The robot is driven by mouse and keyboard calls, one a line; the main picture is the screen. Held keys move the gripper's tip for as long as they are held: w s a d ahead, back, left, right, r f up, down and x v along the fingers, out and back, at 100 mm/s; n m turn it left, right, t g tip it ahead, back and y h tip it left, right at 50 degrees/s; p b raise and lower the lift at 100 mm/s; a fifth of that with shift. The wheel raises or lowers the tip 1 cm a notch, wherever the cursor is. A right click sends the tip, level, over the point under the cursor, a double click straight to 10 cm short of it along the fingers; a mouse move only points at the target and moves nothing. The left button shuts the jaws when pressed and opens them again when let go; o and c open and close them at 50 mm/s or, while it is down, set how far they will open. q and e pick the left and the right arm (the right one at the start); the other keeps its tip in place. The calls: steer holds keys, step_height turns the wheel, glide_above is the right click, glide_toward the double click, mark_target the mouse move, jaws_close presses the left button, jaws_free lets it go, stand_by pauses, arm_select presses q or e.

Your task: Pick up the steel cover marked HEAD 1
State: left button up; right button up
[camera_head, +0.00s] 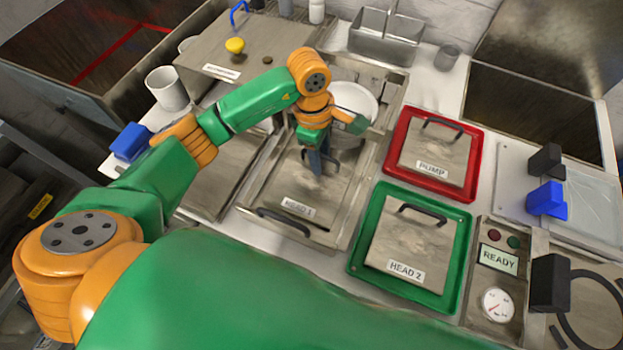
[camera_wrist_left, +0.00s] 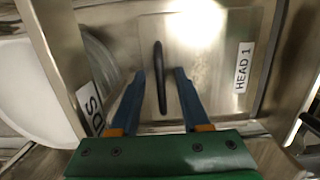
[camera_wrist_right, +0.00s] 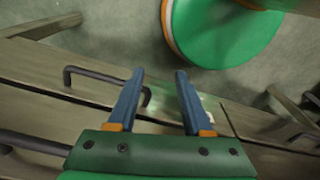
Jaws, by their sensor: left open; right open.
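The steel cover marked HEAD 1 (camera_head: 293,188) lies flat in the metal frame at the centre of the head view, its label near the front edge. In the left wrist view the cover (camera_wrist_left: 215,65) fills the middle, with its dark bar handle (camera_wrist_left: 159,75) running lengthwise. My left gripper (camera_head: 318,168) is above the cover, fingers pointing down. In the left wrist view the open fingers (camera_wrist_left: 160,80) lie on either side of the handle, without visible contact. My right gripper (camera_wrist_right: 158,78) is open and empty, away from the cover, over drawer fronts.
A green tray (camera_head: 357,250) holds the HEAD 2 cover (camera_head: 415,245). A red tray (camera_head: 394,134) holds the PUMP cover (camera_head: 434,155). A white round dish (camera_head: 352,98) is behind my left gripper. A READY panel (camera_head: 499,260) with a gauge stands at the right.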

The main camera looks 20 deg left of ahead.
arm_select(q)
steer(key=shift+s, duration=0.1)
jaws_close()
steer(key=shift+r, duration=0.1)
stand_by(1.1)
